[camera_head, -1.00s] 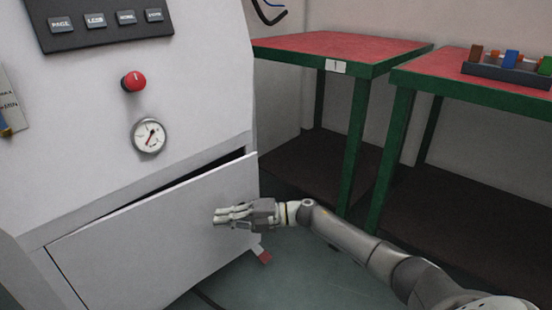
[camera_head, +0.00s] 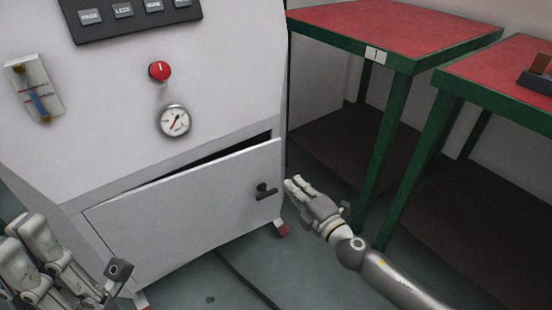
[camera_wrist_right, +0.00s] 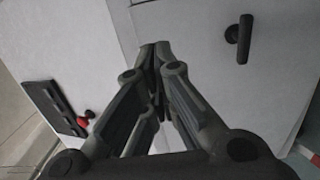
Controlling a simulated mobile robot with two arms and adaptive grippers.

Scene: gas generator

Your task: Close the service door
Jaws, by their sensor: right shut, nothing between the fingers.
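The white service door (camera_head: 190,215) is at the bottom of the generator cabinet (camera_head: 110,150). It stands partly open, with a dark gap along its top edge. A dark handle (camera_head: 266,191) sits near its right edge and also shows in the right wrist view (camera_wrist_right: 240,42). My right gripper (camera_head: 290,186) is just right of the handle and apart from it in the head view. Its fingers are shut and empty; in the right wrist view (camera_wrist_right: 155,50) the fingertips meet in front of the white panel. My left arm shows at the lower left, where its gripper (camera_head: 112,280) is partly cut off.
Green-framed tables with red tops (camera_head: 400,30) stand to the right, their legs close behind my right arm. A red button (camera_head: 159,71) and a gauge (camera_head: 173,121) are above the door. A dark cable (camera_head: 245,280) lies on the floor in front.

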